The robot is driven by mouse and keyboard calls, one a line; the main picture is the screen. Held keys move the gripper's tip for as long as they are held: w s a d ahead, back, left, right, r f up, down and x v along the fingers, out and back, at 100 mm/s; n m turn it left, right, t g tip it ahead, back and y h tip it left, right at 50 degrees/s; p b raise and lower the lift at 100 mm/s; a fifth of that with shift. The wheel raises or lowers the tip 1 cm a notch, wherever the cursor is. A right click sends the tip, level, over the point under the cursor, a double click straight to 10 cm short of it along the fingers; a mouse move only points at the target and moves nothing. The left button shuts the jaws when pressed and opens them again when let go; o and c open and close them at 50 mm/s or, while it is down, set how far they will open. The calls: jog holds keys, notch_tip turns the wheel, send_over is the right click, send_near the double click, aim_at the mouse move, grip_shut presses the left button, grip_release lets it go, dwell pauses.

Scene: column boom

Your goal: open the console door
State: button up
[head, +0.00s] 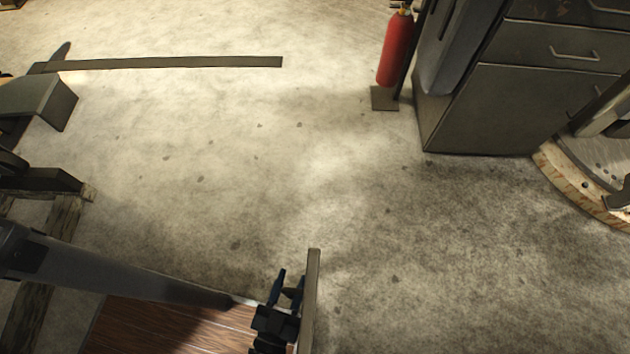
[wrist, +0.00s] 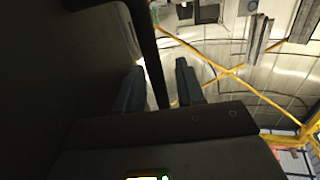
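A thin grey panel (head: 310,300) stands on edge at the right end of a brown wood-plank surface (head: 165,328) in the head view. I cannot tell for sure whether this panel is the console door. My gripper (head: 289,283) is just left of the panel and close to it. In the wrist view, the two fingers (wrist: 160,85) are apart, and a dark narrow bar (wrist: 149,45) runs between them. Gaps show beside the bar, so the fingers do not appear closed on it. A large dark surface (wrist: 50,70) fills the left of the wrist view. No handle shows clearly.
A grey drawer cabinet (head: 500,110) and a red fire extinguisher (head: 396,50) stand at the upper right. A round-edged platform (head: 580,190) is at the far right. A flat strip (head: 170,63) lies at the upper left. The concrete floor (head: 450,270) right of the panel is clear.

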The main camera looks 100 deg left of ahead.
jog(key=d, duration=0.7)
jog(key=shift+s+d, duration=0.25)
jog(key=shift+d, duration=0.15)
